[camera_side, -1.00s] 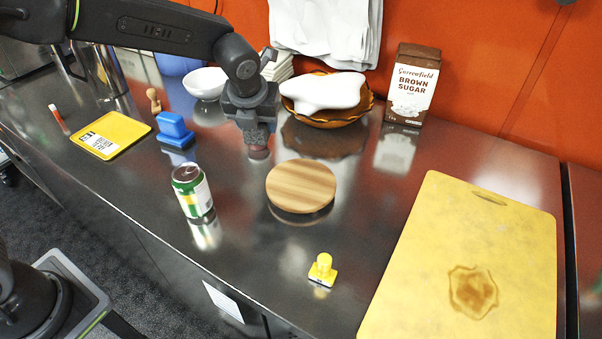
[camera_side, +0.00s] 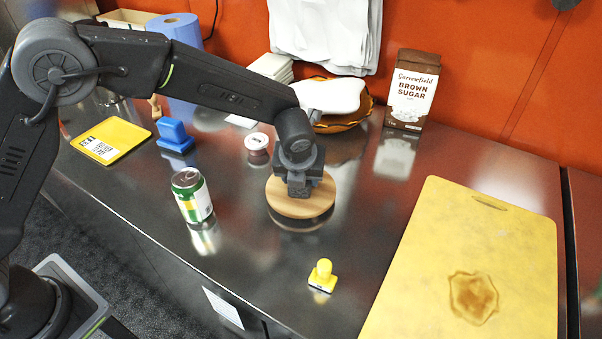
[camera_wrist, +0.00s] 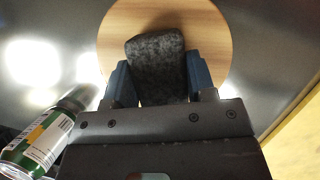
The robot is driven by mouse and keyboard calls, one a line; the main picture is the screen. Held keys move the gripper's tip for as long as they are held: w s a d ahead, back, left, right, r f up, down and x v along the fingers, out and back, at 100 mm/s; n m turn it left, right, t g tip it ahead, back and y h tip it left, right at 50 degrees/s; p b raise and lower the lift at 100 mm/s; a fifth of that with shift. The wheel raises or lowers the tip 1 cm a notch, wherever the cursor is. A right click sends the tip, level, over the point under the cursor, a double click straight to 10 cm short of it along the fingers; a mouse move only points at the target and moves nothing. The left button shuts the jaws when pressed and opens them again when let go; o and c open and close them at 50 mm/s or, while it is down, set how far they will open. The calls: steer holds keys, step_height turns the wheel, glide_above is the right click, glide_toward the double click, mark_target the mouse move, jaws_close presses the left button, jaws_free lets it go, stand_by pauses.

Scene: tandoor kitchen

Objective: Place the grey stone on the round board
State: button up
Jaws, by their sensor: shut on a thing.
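The round board (camera_side: 286,206) is a light wooden disc lying on the steel counter, left of the yellow cutting board. My gripper (camera_side: 298,188) is over the round board in the side view. In the wrist view my gripper (camera_wrist: 160,84) is shut on the dark grey stone (camera_wrist: 157,60), with a finger on each side of it. The round board (camera_wrist: 205,25) shows behind and around the stone there. In the side view the stone is mostly hidden by my gripper. I cannot tell whether the stone touches the board.
A green and white can (camera_side: 192,196) stands left of the board. A brown sugar box (camera_side: 412,88) stands at the back. The yellow cutting board (camera_side: 420,270) lies at right.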

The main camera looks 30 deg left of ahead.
steer(key=o, duration=1)
steer(key=shift+f, duration=0.1)
